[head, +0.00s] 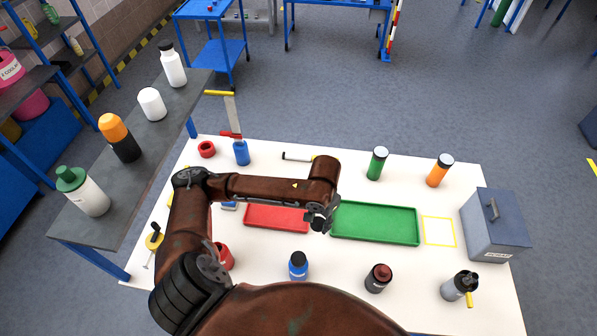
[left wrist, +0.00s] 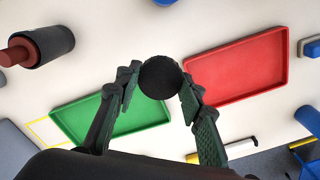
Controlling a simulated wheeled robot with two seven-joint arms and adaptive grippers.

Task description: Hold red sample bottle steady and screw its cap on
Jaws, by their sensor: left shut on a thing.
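My left gripper (head: 318,217) is over the table, between the red tray and the green tray. In the left wrist view its fingers (left wrist: 158,88) are shut on a small round black piece (left wrist: 160,77), which looks like a cap seen from above. A red bottle-like thing (head: 226,257) stands at the front left of the table, apart from the gripper. My arm hides part of it, and I cannot tell whether its top is open. My right gripper is not in view.
A red tray (head: 276,217) and a green tray (head: 375,223) lie mid-table. A blue bottle (head: 298,266) and a dark bottle with a red-brown top (head: 378,278) stand in front. Green (head: 376,163) and orange (head: 439,170) bottles stand behind. A grey box (head: 495,225) is at the right.

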